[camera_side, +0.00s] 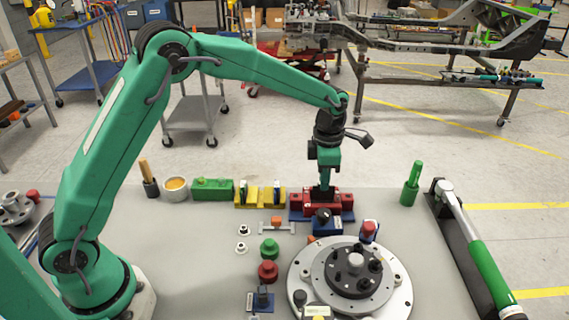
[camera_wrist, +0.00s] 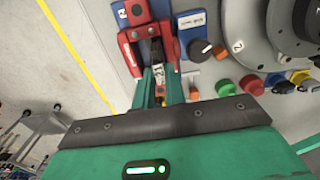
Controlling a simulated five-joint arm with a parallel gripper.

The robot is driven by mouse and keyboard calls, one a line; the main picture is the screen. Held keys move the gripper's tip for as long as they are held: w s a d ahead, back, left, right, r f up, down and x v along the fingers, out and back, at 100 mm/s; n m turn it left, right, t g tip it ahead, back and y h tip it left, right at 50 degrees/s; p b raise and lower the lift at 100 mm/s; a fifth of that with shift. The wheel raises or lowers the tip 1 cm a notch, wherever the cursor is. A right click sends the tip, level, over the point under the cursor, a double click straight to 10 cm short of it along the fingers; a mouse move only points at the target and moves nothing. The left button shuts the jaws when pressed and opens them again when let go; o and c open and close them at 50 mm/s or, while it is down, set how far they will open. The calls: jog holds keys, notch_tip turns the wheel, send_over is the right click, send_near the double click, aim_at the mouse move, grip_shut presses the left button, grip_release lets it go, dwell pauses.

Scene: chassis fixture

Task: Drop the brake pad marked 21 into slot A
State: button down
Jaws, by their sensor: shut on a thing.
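My gripper (camera_side: 325,188) points down into the red fixture (camera_side: 300,203) near the back middle of the table. In the wrist view my gripper's green fingers (camera_wrist: 161,84) are shut on a thin dark pad with a white label (camera_wrist: 157,70). I take it for the brake pad; its number is too small to read. The held pad lies between the red fixture's two arms (camera_wrist: 130,54). Whether it is seated there or just above cannot be told. The fixture stands on a blue base (camera_wrist: 122,14) with a white mark. No letter A is legible.
Yellow holders (camera_side: 246,204) with dark upright pieces stand left of the fixture. A grey round plate (camera_side: 300,275) with a dark hub is at the front right. A blue block with a black knob (camera_side: 325,222) sits just in front. A green-handled tool (camera_side: 480,250) lies at right.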

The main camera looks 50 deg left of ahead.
jog(key=shift+f, duration=0.7)
jog(key=shift+f, duration=0.2)
jog(key=shift+f, duration=0.65)
jog(key=shift+f, duration=0.65)
dwell(1.5)
jog(key=c, duration=1.8)
grip_release()
jog(key=shift+r, duration=0.1)
jog(key=shift+r, duration=1.4)
